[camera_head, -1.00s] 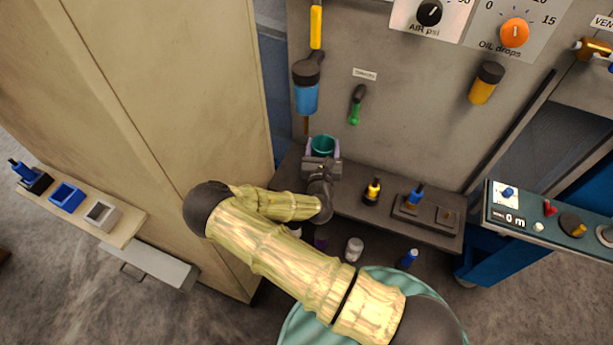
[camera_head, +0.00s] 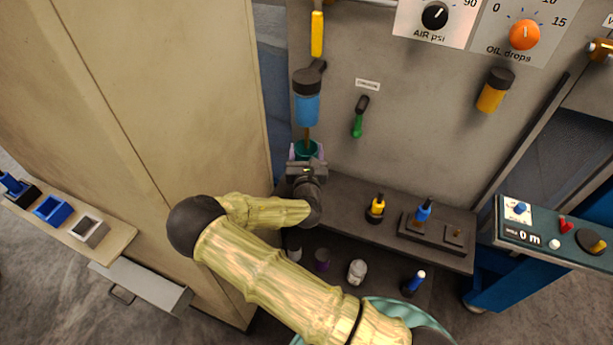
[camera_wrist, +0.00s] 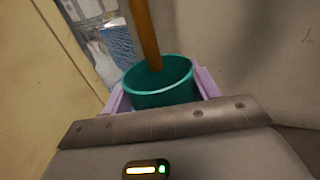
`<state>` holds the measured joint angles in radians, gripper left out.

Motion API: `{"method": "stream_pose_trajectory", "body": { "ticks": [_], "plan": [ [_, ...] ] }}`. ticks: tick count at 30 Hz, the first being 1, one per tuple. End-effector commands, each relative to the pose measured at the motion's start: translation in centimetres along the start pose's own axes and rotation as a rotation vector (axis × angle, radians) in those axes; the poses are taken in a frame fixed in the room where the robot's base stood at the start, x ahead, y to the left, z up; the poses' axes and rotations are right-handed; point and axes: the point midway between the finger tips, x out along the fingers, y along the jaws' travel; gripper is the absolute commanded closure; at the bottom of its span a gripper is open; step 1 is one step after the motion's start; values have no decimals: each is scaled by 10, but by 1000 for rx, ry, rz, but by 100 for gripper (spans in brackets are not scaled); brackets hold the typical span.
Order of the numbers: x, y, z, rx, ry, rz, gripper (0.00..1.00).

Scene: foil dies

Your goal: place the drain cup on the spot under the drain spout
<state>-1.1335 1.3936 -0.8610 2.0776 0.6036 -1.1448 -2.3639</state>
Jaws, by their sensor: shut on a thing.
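The drain cup is a teal open-topped cup (camera_head: 308,149) at the left end of the dark shelf. It also shows upright in the wrist view (camera_wrist: 162,84). My gripper (camera_head: 305,152) is shut on the cup, with a pale purple finger on each side of it. The drain spout is a brown rod (camera_head: 306,133) coming down from the blue filter bowl (camera_head: 307,109). In the wrist view the spout (camera_wrist: 147,35) ends over or inside the cup's mouth. The cup's underside and the spot below it are hidden by the cup and my gripper.
The dark shelf (camera_head: 345,212) carries a yellow-topped bottle (camera_head: 376,206) and a blue-topped item (camera_head: 423,211) to the right. A green-handled lever (camera_head: 359,118) hangs on the panel right of the cup. A beige cabinet (camera_head: 185,120) stands close on the left.

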Motion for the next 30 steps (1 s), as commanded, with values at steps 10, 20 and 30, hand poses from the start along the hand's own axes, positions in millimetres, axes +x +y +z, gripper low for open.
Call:
{"method": "stream_pose_trajectory", "body": {
  "ticks": [10,20,30],
  "plan": [
    [0,0,-43,0,0,-1,67],
    [0,-1,-51,1,1,-2,67],
    [0,-1,-81,1,-1,-3,67]
  ]
}}
